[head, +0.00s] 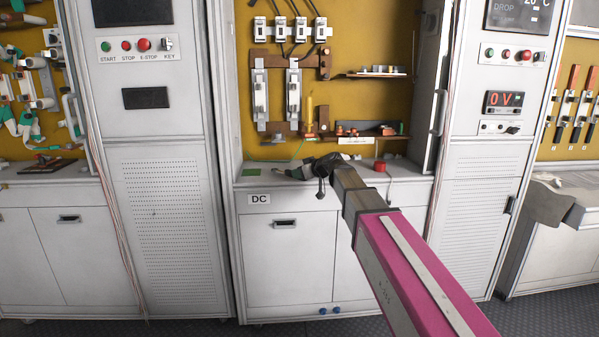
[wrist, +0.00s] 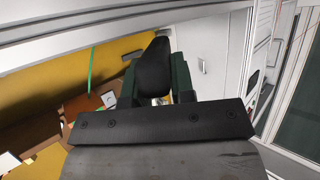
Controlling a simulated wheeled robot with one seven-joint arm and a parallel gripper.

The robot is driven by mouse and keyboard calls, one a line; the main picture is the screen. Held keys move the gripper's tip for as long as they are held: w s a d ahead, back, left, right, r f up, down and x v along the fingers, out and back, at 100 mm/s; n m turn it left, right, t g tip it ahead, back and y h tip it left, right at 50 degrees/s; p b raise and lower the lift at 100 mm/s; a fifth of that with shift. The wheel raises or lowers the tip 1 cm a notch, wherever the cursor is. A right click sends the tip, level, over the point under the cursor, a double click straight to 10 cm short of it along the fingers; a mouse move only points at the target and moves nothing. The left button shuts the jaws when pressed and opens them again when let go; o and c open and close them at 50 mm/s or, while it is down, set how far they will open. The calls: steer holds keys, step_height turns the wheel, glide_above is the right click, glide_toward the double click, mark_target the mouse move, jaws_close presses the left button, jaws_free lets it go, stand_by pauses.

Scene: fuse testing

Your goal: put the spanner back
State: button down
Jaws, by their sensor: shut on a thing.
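My gripper (head: 308,170) is low over the front of the middle grey worktop, under the yellow panel. In the wrist view its two dark fingers (wrist: 155,90) stand on either side of a black rounded piece (wrist: 153,66), and the gripper is shut on it. This piece looks like part of the spanner, but most of its shape is hidden by the gripper. In the head view my arm and wrist cover the grip, so the spanner's outline cannot be made out there.
A narrow brown shelf (head: 375,138) with small parts crosses the yellow panel (head: 352,40) above the worktop. Tall grey cabinets (head: 160,200) flank the bay.

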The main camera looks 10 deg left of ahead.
steer(key=shift+f, duration=0.55)
stand_by(0.4)
steer(key=c, duration=0.9)
jaws_free()
steer(key=shift+d, duration=0.1)
steer(key=v, duration=1)
steer(key=s+d+f+m+g+h, duration=0.1)
steer(key=s+d+f+m+h, duration=0.2)
steer(key=f, duration=0.5)
steer(key=s+d+f+m+g+h, duration=0.1)
steer(key=s+d+f, duration=0.2)
steer(key=d+f, duration=0.35)
steer(key=s+d+f+m+g+h, duration=0.15)
steer(key=d+f, duration=0.25)
steer(key=f, duration=0.4)
steer(key=s+d+f+m+g+h, duration=0.1)
steer(key=s+d+f+m+h, duration=0.1)
steer(key=s+d+f, duration=0.2)
steer(key=s+d+f+m+g+h, duration=0.1)
steer(key=s+d+f+m+h, duration=0.1)
steer(key=s+d+f, duration=0.3)
steer(key=s+d+f+m+g+h, duration=0.1)
steer(key=s+d+f+m+h, duration=0.1)
steer(key=s+d+f, duration=0.2)
steer(key=shift+s+d+f+g, duration=0.2)
steer(key=shift+s+f, duration=0.2)
steer(key=shift+f, duration=0.15)
steer(key=shift+s+d+f+g, duration=0.1)
steer(key=shift+s+d+f, duration=0.1)
steer(key=shift+s+f, duration=0.3)
